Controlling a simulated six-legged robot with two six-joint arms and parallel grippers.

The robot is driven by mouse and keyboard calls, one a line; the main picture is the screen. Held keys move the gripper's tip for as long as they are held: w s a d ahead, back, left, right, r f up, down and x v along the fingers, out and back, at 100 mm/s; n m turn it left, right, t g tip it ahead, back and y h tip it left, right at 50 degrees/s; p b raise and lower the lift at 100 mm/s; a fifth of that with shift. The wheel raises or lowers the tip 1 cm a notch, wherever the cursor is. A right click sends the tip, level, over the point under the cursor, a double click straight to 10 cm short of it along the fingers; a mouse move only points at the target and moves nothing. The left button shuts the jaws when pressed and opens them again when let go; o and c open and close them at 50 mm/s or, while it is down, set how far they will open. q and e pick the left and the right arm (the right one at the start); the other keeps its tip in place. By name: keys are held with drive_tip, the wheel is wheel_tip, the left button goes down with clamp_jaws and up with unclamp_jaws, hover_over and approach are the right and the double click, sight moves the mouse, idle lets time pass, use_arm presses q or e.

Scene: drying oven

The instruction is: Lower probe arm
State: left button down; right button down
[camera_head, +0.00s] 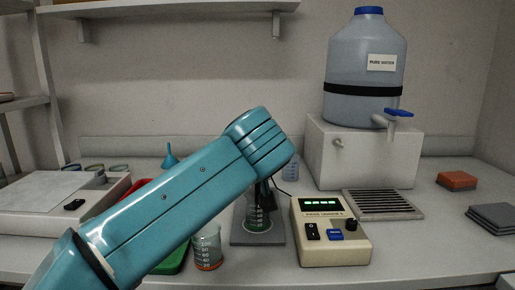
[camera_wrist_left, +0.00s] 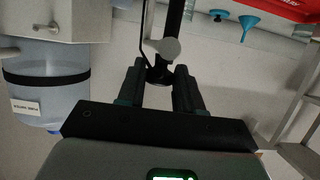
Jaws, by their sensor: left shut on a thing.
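In the wrist view my left gripper (camera_wrist_left: 160,76) is shut on the dark probe arm (camera_wrist_left: 158,73), beside a dark upright post (camera_wrist_left: 173,22) with a grey knob (camera_wrist_left: 163,48). In the head view my arm hides most of the probe arm; a thin dark part hangs down at the flask. The cream probe meter (camera_head: 336,250) has a lit green display and stands to the right of the plate. My right gripper is out of view.
A beaker (camera_head: 207,250) with orange-brown contents stands left of the plate, close to my arm. A green tray (camera_head: 174,262) is partly hidden behind my arm. A large water tank (camera_head: 365,65) stands on a block (camera_head: 365,160) at the back right. The front right bench is clear.

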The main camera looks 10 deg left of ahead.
use_arm(q)
drive_tip(key=c, duration=0.8)
unclamp_jaws()
drive_tip(key=shift+w+f, duration=0.1)
drive_tip(key=shift+f, duration=0.4)
drive_tip(key=shift+o, duration=0.2)
drive_tip(key=shift+w, duration=0.1)
drive_tip(key=shift+s+r, duration=0.25)
drive_tip(key=p+v, duration=0.1)
drive_tip(key=v, duration=1.5)
drive_tip(key=shift+d, duration=0.1)
